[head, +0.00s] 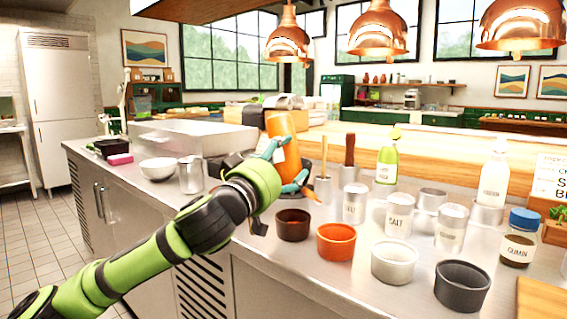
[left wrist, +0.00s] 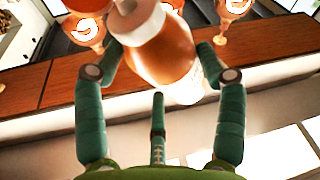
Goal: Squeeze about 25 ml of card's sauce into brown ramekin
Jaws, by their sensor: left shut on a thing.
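My left gripper (head: 286,168) is shut on an orange squeeze bottle (head: 281,126), held tilted above the counter. Its narrow orange tip points down to the right. In the left wrist view the bottle (left wrist: 165,48) sits between the fingers. The brown ramekin (head: 293,226) stands on the counter below the gripper; the tip appears above and slightly right of it. I cannot tell whether any sauce is flowing, and the ramekin's inside is dark. A card (head: 551,180) at the right edge is cut off, with only a few letters readable. My right gripper is not in view.
An orange ramekin (head: 336,242) stands right beside the brown one, then a white ramekin (head: 394,264) and a dark grey ramekin (head: 462,287). Behind are labelled shakers, a green bottle (head: 387,163), a white bottle (head: 493,178) and a cumin jar (head: 517,250). A white bowl (head: 158,169) stands left.

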